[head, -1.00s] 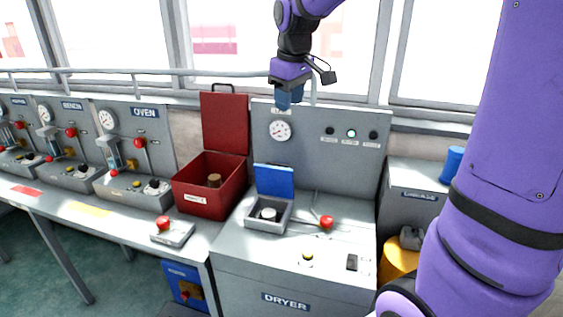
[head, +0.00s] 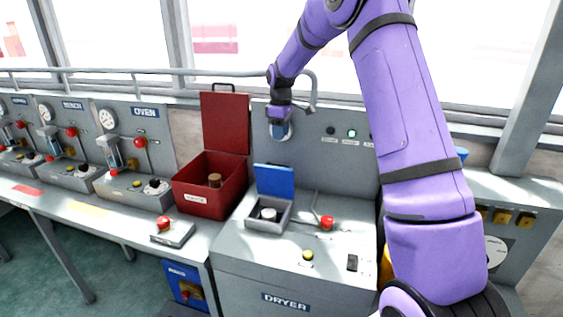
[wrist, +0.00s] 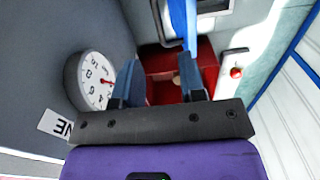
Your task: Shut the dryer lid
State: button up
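The dryer lid (head: 275,181) is a blue panel standing upright, open, at the back of a small grey box (head: 268,226) on the dryer top. A white cylinder (head: 268,214) sits in that box. In the wrist view, a blue edge, likely the lid (wrist: 190,22), shows beyond the fingertips. My gripper (head: 281,130) is above and behind the lid, in front of the back panel's gauge, apart from the lid. In the wrist view its two blue fingers (wrist: 158,72) are spread with nothing seen held between them.
A red bin (head: 205,200) with its lid raised stands left of the dryer box. A red-knobbed lever (head: 327,222) stands right of it. The back panel (head: 345,163) rises close behind my gripper. The gauge (wrist: 97,80) is near my left finger in the wrist view.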

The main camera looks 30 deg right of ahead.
aim_at(276, 177)
jog(key=f, duration=1.1)
jog(key=shift+w+d+f, duration=0.1)
jog(key=shift+w+f, duration=0.1)
jog(key=shift+f, duration=0.05)
grip_shut()
